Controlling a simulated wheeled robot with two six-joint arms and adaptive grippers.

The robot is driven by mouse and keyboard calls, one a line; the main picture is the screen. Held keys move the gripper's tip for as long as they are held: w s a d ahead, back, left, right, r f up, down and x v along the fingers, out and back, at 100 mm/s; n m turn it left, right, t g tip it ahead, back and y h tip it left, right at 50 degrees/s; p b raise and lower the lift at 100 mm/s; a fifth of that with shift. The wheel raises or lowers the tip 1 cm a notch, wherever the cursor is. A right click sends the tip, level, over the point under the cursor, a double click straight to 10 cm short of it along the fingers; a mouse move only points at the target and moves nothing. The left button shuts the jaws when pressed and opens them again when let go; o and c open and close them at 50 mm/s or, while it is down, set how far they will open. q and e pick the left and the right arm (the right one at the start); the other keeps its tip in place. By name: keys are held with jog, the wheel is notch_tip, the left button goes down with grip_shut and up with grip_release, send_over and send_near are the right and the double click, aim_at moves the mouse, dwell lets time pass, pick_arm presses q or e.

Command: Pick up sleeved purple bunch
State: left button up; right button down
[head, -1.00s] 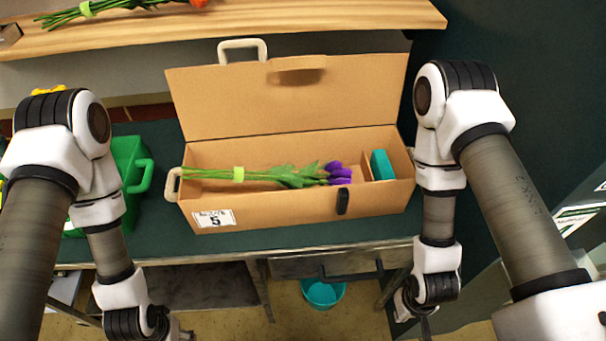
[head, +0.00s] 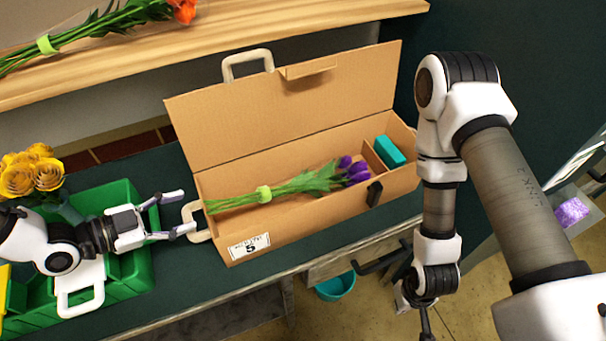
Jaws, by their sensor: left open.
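The purple bunch (head: 353,172) lies in the long compartment of an open cardboard box (head: 290,232). Its flowers point right and its green stems (head: 232,201) run left, tied with a light green band (head: 264,194). I see no clear sleeve around it. My left gripper (head: 185,212) is open and empty, just left of the box by its left end handle (head: 196,222), with its fingers pointing right. It is apart from the bunch. My right arm hangs at the right of the box; its gripper fingers are hardly visible at the lower right.
A teal block (head: 390,151) sits in the box's small right compartment. The box lid (head: 290,105) stands open behind. A green crate (head: 130,282) and yellow roses (head: 32,172) are at left. An orange bunch (head: 110,27) lies on the wooden shelf (head: 300,32). A teal bucket (head: 335,287) is below.

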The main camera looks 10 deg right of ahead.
aim_at(205, 208)
pick_arm(q)
jog(key=d, duration=0.3)
jog(key=shift+s+d, duration=0.2)
jog(key=w+d+f, duration=0.2)
jog(key=shift+w+d, duration=0.3)
jog(key=shift+d, duration=0.6)
jog(key=shift+a+f, duration=0.1)
jog(key=shift+a, duration=0.1)
jog(key=c, duration=1)
jog(key=shift+w+d, duration=0.1)
grip_shut()
